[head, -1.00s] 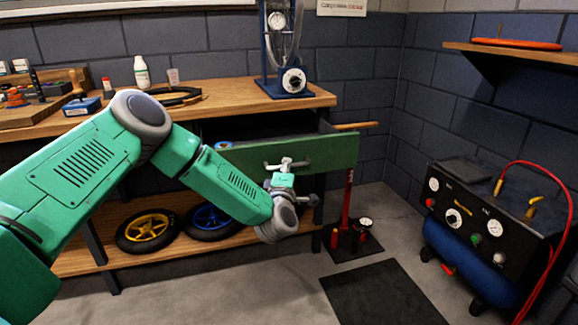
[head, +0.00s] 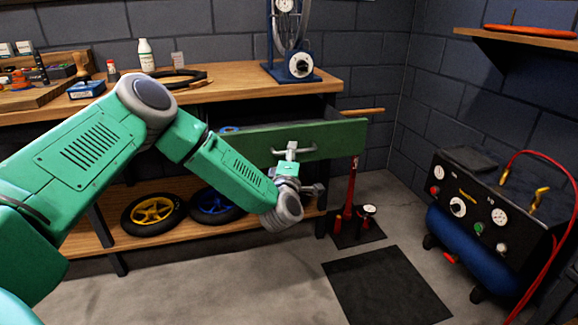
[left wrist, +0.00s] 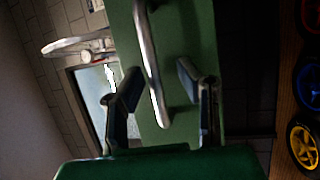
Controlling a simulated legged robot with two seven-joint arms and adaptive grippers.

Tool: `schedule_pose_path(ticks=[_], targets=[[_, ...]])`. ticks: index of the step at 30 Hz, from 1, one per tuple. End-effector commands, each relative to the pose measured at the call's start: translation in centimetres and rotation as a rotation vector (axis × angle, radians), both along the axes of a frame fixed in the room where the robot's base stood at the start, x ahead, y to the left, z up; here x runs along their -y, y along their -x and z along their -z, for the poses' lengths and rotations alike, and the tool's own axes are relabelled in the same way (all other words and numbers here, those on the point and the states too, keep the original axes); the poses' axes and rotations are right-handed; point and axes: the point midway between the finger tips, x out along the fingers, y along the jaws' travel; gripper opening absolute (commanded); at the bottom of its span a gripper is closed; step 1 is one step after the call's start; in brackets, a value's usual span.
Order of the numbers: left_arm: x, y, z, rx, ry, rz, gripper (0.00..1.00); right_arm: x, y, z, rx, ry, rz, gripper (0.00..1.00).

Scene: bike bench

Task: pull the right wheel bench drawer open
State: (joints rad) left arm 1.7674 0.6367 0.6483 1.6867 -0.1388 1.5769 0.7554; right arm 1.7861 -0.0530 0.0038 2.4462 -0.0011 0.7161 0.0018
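The right wheel bench drawer (head: 338,140) stands pulled out under the bench top, its green front well clear of the bench and its interior partly visible behind. Its silver bar handle (head: 308,151) is on the front. My left gripper (head: 290,159) is at the middle of the handle, partly hidden by its own wrist. In the left wrist view, the handle (left wrist: 148,55) runs between the two spread fingers of the gripper (left wrist: 157,80), with visible gaps on both sides, against the green drawer front (left wrist: 192,30). My right gripper is out of view.
The wooden bench top (head: 225,88) carries a blue gauge stand (head: 298,66), a white bottle (head: 146,55) and tools. Yellow (head: 153,211) and blue wheels (head: 215,206) lie on the lower shelf. A red floor pump (head: 350,195) and compressor (head: 470,205) stand right. Open floor lies in front.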

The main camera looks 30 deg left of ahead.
Motion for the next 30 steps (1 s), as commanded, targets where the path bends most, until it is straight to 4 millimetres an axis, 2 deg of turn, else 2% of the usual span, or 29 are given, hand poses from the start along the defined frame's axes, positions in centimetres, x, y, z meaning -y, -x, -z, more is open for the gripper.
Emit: schedule_pose_path(ticks=[12, 15, 21, 30], targets=[[3.4, 7.3, 1.8, -0.006, 0.004, 0.001, 0.31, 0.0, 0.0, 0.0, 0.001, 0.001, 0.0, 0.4], [4.0, 8.6, 2.1, -0.006, 0.003, 0.0, 0.31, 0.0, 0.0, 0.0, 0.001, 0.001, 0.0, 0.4], [4.5, 9.9, 2.3, -0.004, 0.003, -0.003, 0.31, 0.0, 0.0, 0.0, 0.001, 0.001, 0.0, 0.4], [4.5, 9.9, 2.3, -0.004, 0.003, -0.003, 0.31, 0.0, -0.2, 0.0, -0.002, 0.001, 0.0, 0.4]])
